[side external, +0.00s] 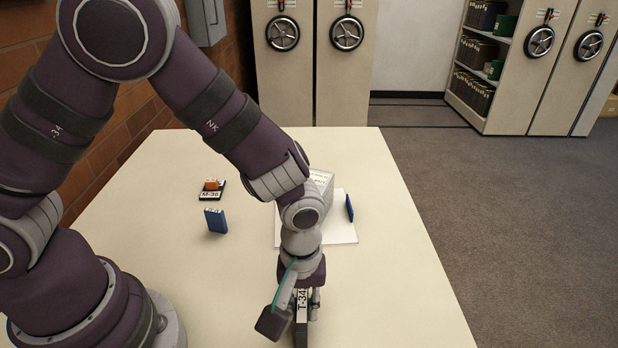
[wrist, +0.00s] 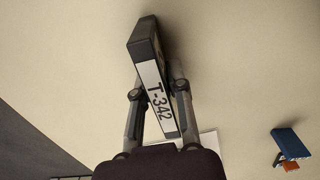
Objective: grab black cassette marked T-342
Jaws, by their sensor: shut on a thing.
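The black cassette (wrist: 146,40) has a white label reading T-342 in the wrist view. It also shows in the side external view (side external: 301,328), upright near the front of the table, with its label partly visible. My gripper (wrist: 155,95) is shut on the cassette, with one finger on each side of it. In the side external view my gripper (side external: 301,298) is low over the table. I cannot tell whether the cassette touches the tabletop.
A blue cassette (side external: 215,220) stands on the table (side external: 400,300) at the left. Behind it lies a black cassette labelled M-36 (side external: 211,194) with an orange piece on it. A grey-white box (side external: 322,181) and another blue cassette (side external: 349,208) are on a white sheet (side external: 343,232). The right front of the table is clear.

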